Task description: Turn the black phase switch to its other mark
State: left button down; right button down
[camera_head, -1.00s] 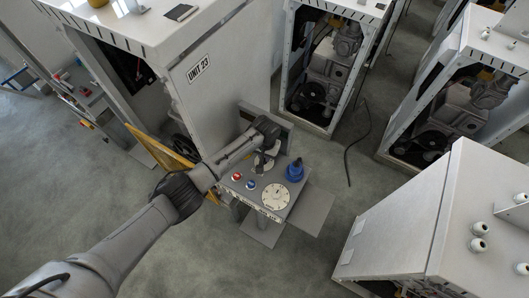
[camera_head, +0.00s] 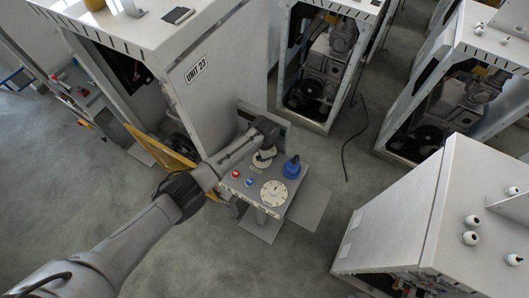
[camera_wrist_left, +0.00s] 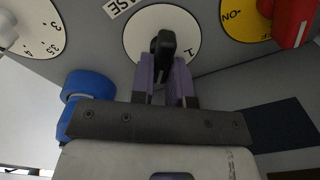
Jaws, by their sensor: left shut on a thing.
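The black phase switch (camera_wrist_left: 164,42) stands on a round white dial (camera_wrist_left: 136,45) in the left wrist view. A mark "1" shows at the dial's lower right, and part of a label ending in "ASE" shows beside it. The dial's other mark is hidden. My left gripper (camera_wrist_left: 164,66) has its two purple fingers closed on either side of the switch. In the head view my left gripper (camera_head: 265,148) is at the back of the grey panel (camera_head: 256,199), where it hides the switch. My right gripper is not in view.
A blue knob (camera_head: 292,168), a numbered white dial (camera_head: 274,193) and small red (camera_head: 236,174) and blue (camera_head: 249,182) parts share the panel. In the left wrist view a red switch (camera_wrist_left: 292,22) on a yellow plate is near. The cabinet marked UNIT 23 (camera_head: 205,85) stands behind.

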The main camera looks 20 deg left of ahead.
pick_arm(q)
jog(key=shift+m, duration=0.6)
jog(key=c, duration=1.1)
grip_release()
jog(key=shift+r, duration=0.15)
jog(key=shift+r, duration=0.35)
notch_tip(320, 180, up, 13)
